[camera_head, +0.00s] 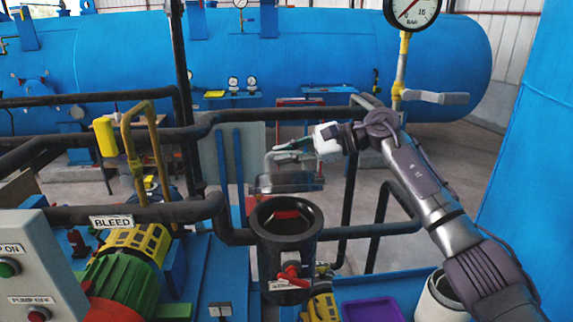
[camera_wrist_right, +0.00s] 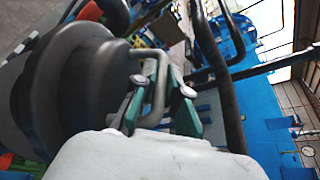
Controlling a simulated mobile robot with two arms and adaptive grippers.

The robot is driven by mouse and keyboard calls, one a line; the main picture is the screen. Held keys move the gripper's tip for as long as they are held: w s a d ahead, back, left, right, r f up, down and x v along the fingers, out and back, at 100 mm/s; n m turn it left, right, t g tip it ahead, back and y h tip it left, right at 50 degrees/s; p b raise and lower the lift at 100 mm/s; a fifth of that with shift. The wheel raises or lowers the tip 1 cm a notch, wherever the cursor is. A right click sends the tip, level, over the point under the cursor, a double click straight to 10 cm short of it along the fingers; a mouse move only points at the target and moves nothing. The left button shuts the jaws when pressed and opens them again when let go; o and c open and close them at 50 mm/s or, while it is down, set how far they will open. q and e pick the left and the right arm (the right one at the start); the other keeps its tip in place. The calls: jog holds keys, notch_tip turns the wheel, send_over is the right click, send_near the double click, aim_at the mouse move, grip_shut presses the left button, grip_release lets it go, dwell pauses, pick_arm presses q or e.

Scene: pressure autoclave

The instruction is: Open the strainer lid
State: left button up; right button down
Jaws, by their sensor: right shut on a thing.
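The strainer (camera_head: 285,252) is a black upright cylinder with a red-handled valve on its front, in the lower middle of the head view. Its round mouth is uncovered and shows a dark reddish inside. The dark grey round strainer lid (camera_head: 287,183) is above and behind the mouth, seen nearly edge-on. My right gripper (camera_head: 290,148) is shut on the lid's bent metal handle. In the right wrist view, the green fingers of my right gripper (camera_wrist_right: 160,103) are around the handle (camera_wrist_right: 157,75), beside the large lid (camera_wrist_right: 72,90). My left gripper is not in view.
Black pipes (camera_head: 372,231) join the strainer from both sides. A pressure gauge (camera_head: 412,10) on a yellow stem stands beyond my right arm. A purple tray (camera_head: 372,309) and a white container (camera_head: 440,298) are at the lower right. A control box (camera_head: 38,270) is at left.

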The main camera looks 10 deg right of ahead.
jog(key=shift+w+r, duration=0.1)
dwell(0.3)
jog(key=c, duration=1.2)
grip_release()
